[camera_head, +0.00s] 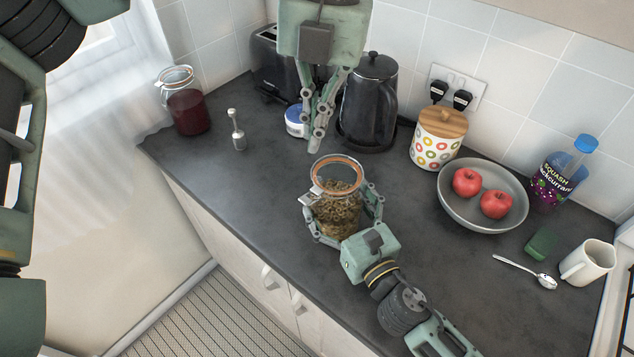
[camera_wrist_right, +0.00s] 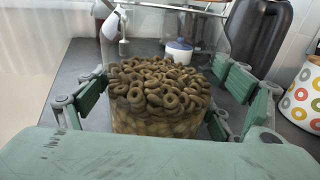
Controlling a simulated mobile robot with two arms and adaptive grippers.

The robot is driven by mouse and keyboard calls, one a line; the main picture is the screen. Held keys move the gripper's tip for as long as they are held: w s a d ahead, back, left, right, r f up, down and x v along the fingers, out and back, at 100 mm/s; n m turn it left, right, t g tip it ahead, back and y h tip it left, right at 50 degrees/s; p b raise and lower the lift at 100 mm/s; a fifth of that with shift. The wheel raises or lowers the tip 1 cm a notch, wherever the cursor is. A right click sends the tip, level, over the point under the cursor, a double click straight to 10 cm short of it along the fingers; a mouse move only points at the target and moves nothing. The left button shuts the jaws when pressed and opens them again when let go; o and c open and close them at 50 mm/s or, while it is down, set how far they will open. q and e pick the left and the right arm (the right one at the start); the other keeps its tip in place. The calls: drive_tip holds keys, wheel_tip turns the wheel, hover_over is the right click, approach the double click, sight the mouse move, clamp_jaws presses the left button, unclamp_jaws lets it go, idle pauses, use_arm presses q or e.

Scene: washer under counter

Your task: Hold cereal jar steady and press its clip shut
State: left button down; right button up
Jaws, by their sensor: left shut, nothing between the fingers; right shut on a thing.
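The glass cereal jar (camera_head: 338,208) stands upright on the dark counter, filled with brown ring cereal, with an orange seal around its top. Its metal clip (camera_head: 311,196) sticks out at the rim's left front; I cannot tell how far it is from shut. My right gripper (camera_head: 343,215) is shut around the jar's body, a finger on either side; the wrist view shows the cereal in the jar (camera_wrist_right: 160,98) between its green pads. My left gripper (camera_head: 316,145) points down, shut and empty, above and behind the jar's rim, apart from the clip.
A black kettle (camera_head: 369,100), toaster (camera_head: 275,62) and blue-lidded tub (camera_head: 296,122) stand behind. A patterned canister (camera_head: 436,140) and grey bowl (camera_head: 455,205) of apples are to the right. A red-filled jar (camera_head: 188,110) stands far left. The counter left of the cereal jar is mostly clear.

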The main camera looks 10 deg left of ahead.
sight(304, 201)
use_arm(q)
drive_tip(key=n, duration=0.4)
drive_tip(key=r+n, duration=0.1)
drive_tip(key=n, duration=0.7)
drive_tip(key=shift+w+d+r, duration=0.1)
drive_tip(key=shift+w+r, duration=0.05)
drive_tip(key=shift+r, duration=0.25)
drive_tip(key=f, duration=0.4)
drive_tip(key=s+a+f, duration=0.1)
drive_tip(key=f, duration=0.4)
drive_tip(key=s+f, duration=0.1)
drive_tip(key=f, duration=0.3)
drive_tip(key=shift+a+f, duration=0.2)
drive_tip(key=shift+f, duration=0.2)
drive_tip(key=shift+s+a+f+t+h, duration=0.3)
drive_tip(key=shift+s+f+t+h, duration=0.1)
drive_tip(key=shift+t, duration=0.1)
drive_tip(key=shift+s+a+f, duration=0.25)
drive_tip(key=shift+s+f, duration=0.1)
drive_tip(key=shift+f, duration=0.2)
drive_tip(key=shift+s+a+f, duration=0.25)
drive_tip(key=shift+s+f, duration=0.1)
drive_tip(key=shift+f, duration=0.2)
idle(0.4)
